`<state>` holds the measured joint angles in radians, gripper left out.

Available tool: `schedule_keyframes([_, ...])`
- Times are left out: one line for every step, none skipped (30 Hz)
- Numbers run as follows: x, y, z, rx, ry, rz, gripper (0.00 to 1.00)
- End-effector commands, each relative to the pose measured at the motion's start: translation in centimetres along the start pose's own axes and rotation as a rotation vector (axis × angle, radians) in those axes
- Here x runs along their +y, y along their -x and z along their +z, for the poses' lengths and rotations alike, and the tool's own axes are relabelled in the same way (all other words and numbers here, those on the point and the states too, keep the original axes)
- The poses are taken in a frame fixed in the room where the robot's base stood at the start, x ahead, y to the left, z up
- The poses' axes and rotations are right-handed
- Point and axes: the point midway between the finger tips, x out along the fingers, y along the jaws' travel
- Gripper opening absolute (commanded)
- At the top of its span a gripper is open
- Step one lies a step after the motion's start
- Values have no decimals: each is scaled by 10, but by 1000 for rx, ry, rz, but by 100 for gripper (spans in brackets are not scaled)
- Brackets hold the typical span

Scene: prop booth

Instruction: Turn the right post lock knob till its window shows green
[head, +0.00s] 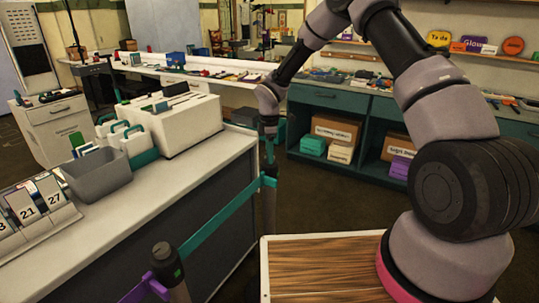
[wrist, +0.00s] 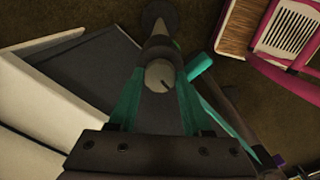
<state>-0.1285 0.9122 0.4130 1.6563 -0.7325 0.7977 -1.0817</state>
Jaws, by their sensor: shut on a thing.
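The right post (head: 269,205) stands upright beyond the counter's end, with teal belts at its sides. My gripper (head: 268,133) points down at its top. In the wrist view, my gripper (wrist: 159,82) has its two teal fingers closed around the post's top. The grey round knob face (wrist: 157,73) with a short dark mark shows between them.
A nearer post (head: 165,262) with a green spot on its top and a purple band stands at the front. A teal belt (head: 215,222) runs between the posts. The counter (head: 185,180) with a grey bin (head: 97,180) is left. Teal shelves (head: 350,110) stand behind.

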Motion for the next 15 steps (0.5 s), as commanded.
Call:
schedule_keyframes([0, 0, 1, 0, 3, 0, 0])
schedule_keyframes([0, 0, 1, 0, 4, 0, 0])
schedule_keyframes([0, 0, 1, 0, 5, 0, 0])
schedule_keyframes([0, 0, 1, 0, 6, 0, 0])
schedule_keyframes([0, 0, 1, 0, 6, 0, 0])
schedule_keyframes([0, 0, 1, 0, 6, 0, 0])
schedule_keyframes([0, 0, 1, 0, 6, 0, 0])
schedule_keyframes([0, 0, 1, -1, 6, 0, 0])
schedule_keyframes([0, 0, 1, -1, 6, 0, 0])
schedule_keyframes([0, 0, 1, -1, 6, 0, 0])
schedule_keyframes([0, 0, 1, -1, 6, 0, 0])
schedule_keyframes([0, 0, 1, -1, 6, 0, 0])
schedule_keyframes([0, 0, 1, -1, 5, 0, 53])
schedule_keyframes([0, 0, 1, -1, 5, 0, 64])
schedule_keyframes([0, 0, 1, 0, 5, 0, 79])
